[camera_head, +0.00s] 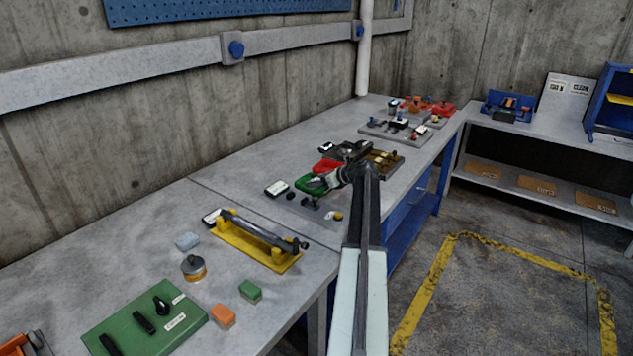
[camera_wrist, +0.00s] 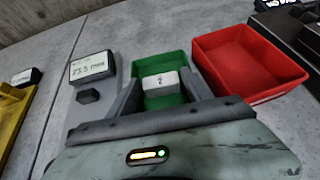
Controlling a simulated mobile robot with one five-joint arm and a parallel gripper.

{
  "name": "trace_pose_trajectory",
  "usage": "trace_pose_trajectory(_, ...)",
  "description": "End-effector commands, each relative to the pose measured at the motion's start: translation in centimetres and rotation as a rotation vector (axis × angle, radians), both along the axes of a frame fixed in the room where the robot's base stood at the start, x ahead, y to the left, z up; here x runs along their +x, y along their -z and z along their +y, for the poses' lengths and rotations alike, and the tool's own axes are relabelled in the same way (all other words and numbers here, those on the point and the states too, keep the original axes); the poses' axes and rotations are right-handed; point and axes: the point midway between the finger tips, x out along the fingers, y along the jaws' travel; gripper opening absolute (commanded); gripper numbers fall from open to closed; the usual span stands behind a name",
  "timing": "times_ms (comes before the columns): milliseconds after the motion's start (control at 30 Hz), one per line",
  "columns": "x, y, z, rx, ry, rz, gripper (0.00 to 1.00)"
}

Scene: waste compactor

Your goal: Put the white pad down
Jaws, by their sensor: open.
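The white pad (camera_wrist: 165,84), a small block with a dark mark on its face, shows in the wrist view within the outline of the green tray (camera_wrist: 148,62). My gripper (camera_wrist: 160,80) is open, with one finger on each side of the pad. I cannot tell whether the fingers touch it or whether it rests on the tray floor. In the head view my gripper (camera_head: 331,180) is over the bench beside the green tray (camera_head: 309,185); I cannot make out the pad there.
A red tray (camera_wrist: 250,62) stands right of the green one. A scale with a display (camera_wrist: 92,67) stands left. On the near bench are a yellow stand (camera_head: 257,248), a tin (camera_head: 194,269), small blocks and a green board (camera_head: 150,325). The bench left of the trays has bare room.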

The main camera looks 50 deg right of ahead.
Motion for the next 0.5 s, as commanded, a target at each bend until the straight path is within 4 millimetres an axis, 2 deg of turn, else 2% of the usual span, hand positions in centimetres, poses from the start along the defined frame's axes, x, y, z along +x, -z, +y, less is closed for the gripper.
trace_pose_trajectory(100, -2.6, -1.9, 0.0, 0.001, 0.005, 0.0, 0.58)
trace_pose_trajectory(300, -7.0, -4.4, 0.0, 0.001, 0.003, 0.0, 0.58)
trace_pose_trajectory(500, -9.6, -5.5, -0.1, 0.0, 0.001, 0.001, 0.58)
